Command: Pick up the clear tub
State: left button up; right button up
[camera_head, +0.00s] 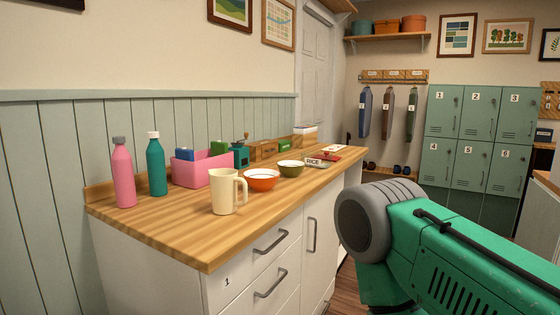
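I cannot pick out a clear tub for certain. On the wooden counter (165,228), a small low item with a white "RICE" label (314,162) and a red part lies behind the green bowl (291,168). It is too small to tell whether it is a clear container. Neither of my grippers shows in this view. A green and grey part, which looks like my own arm, fills the lower right and hides the floor there.
On the counter stand a pink bottle (123,175), a teal bottle (156,167), a pink bin (203,172), a cream pitcher (224,194) and an orange bowl (261,181). The counter's front left is bare. Green lockers (459,112) stand at the back right.

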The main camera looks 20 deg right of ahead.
aim_at(313, 159)
jog(key=i+l+u, duration=0.1)
jog(key=l, duration=0.2)
jog(key=i+l+u, duration=0.1)
jog(key=l, duration=0.25)
jog(key=i+l+u, duration=0.1)
jog(key=i+l, duration=0.15)
jog(key=i+l+u, duration=0.1)
jog(key=l, duration=0.35)
jog(key=i+l+u, duration=0.1)
jog(key=l, duration=0.25)
jog(key=i+l+u, duration=0.15)
jog(key=l, duration=0.2)
